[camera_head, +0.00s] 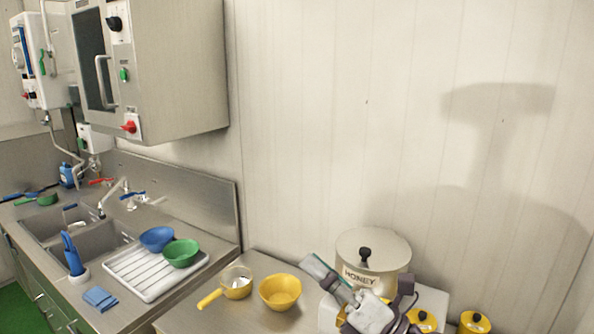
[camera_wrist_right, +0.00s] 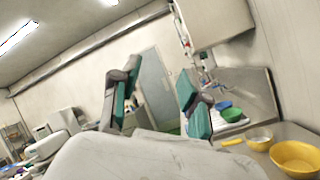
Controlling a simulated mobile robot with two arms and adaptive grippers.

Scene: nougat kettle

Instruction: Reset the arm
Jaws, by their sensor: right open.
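My right gripper (camera_head: 318,268) reaches up from the bottom of the head view, in front of the honey pot's left side. In the right wrist view its two green-padded fingers (camera_wrist_right: 157,92) stand wide apart with nothing between them. The steel pot labelled HONEY (camera_head: 374,262), with a black lid knob, stands behind the gripper. The gripper hides part of the pot's lower body; whether they touch cannot be told. My left gripper is not in view.
A yellow bowl (camera_head: 280,291) and yellow-handled saucepan (camera_head: 236,284) stand left of the gripper. Yellow lidded pots (camera_head: 474,322) are at lower right. The white drainer (camera_head: 153,288) holds blue (camera_head: 157,238) and green (camera_head: 181,252) bowls. A steel cabinet (camera_head: 175,75) hangs upper left.

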